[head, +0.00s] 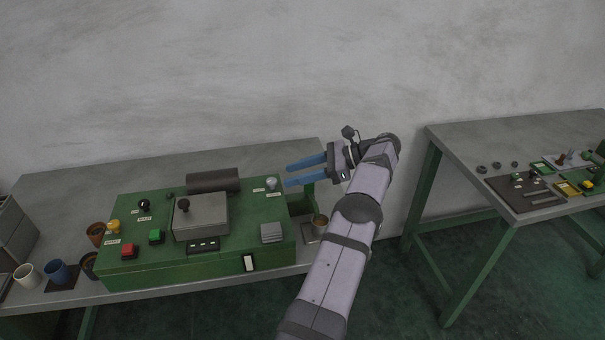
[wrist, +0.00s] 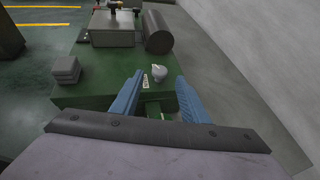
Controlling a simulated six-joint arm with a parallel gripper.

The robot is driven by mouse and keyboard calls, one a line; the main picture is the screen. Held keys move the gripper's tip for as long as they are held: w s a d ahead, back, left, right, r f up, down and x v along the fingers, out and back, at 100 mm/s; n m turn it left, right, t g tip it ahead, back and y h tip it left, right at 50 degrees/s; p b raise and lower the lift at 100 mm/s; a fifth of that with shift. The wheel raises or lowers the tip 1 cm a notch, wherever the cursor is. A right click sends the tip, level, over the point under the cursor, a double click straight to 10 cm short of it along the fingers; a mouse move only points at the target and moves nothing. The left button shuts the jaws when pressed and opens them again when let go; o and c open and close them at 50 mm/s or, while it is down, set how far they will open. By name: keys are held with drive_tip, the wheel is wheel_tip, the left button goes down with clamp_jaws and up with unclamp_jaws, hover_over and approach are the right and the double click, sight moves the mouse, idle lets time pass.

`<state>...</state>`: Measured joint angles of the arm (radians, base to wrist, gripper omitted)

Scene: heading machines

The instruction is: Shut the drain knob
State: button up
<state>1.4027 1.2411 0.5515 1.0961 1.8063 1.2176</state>
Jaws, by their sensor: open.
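A small pale knob (head: 271,183) with a white label stands on the right end of the green machine (head: 270,209). The label is too small to read, so I cannot confirm that this is the drain knob. My gripper (head: 287,176) is open and empty, its blue fingers pointing left, just right of the knob in the head view. In the wrist view the pale knob (wrist: 159,74) shows between the two fingertips, slightly beyond them. The fingers do not appear to touch it. The knob's lower part and turn position are unclear.
Mugs stand left. A wall (head: 300,70) rises behind.

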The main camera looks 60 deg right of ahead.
drive_tip(key=shift+v, duration=1)
drive_tip(key=shift+r, duration=0.1)
wheel_tip(320, 180, up, 13)
drive_tip(key=s+a+m+t+h+p, duration=0.1)
drive_tip(key=s+a+m+p, duration=0.1)
drive_tip(key=a, duration=0.1)
drive_tip(key=m+h, duration=0.3)
drive_tip(key=h, duration=0.1)
approach(273, 180)
drive_tip(key=shift+w+a+f+n, duration=0.15)
drive_tip(key=shift+f+n, duration=0.15)
drive_tip(key=shift+f, duration=0.15)
drive_tip(key=shift+w, duration=0.1)
drive_tip(key=shift+r+p+x, duration=0.2)
drive_tip(key=shift+p+x, duration=1.15)
drive_tip(key=shift+x, duration=2.25)
